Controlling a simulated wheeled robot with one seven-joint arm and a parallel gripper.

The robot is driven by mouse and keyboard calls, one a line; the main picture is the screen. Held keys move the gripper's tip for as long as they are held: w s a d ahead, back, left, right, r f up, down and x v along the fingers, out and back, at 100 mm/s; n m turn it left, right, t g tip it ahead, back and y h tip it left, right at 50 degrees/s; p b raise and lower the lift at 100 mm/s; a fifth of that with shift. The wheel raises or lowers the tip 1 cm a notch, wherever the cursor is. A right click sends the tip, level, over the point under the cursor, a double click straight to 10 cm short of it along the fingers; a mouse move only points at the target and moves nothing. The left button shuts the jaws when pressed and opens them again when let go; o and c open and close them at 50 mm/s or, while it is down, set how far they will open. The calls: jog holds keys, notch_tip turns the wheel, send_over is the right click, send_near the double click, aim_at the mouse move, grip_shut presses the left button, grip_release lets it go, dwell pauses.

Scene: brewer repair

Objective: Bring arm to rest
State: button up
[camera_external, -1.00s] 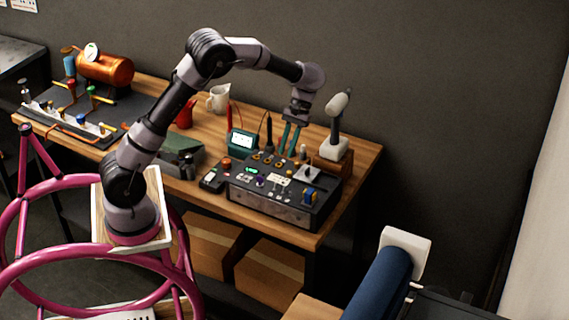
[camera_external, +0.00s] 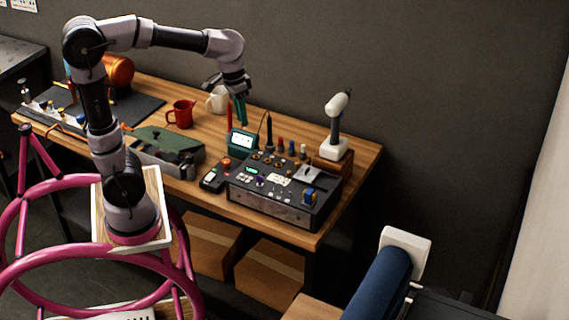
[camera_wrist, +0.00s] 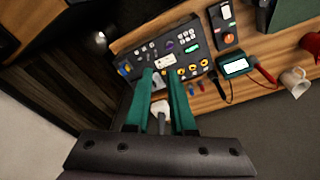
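My gripper (camera_external: 240,110) is raised above the back of the workbench, near the small meter with a lit screen (camera_external: 241,141). Its teal fingers point down in the external view. In the wrist view my gripper (camera_wrist: 161,74) shows two teal fingers apart with nothing held between them. The black control box (camera_external: 283,192) lies below and to the right; it also shows in the wrist view (camera_wrist: 160,48) beyond the fingertips. My arm is bent up and over the bench.
On the wooden bench (camera_external: 359,158) stand a red mug (camera_external: 181,114), a white pitcher (camera_external: 216,100), a green-lidded box (camera_external: 167,141), a copper tank (camera_external: 118,70) and a white-headed tool (camera_external: 336,125) on a stand. The air around my gripper looks clear.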

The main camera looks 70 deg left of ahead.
jog(key=s+d+r+m+t+y, duration=0.1)
jog(key=s+m+t, duration=0.4)
jog(key=s, duration=0.7)
jog(key=shift+d+r+m+t+y, duration=0.35)
jog(key=shift+r+m+t+y, duration=0.05)
jog(key=shift+r+m, duration=0.45)
jog(key=shift+o, duration=0.3)
dwell(0.9)
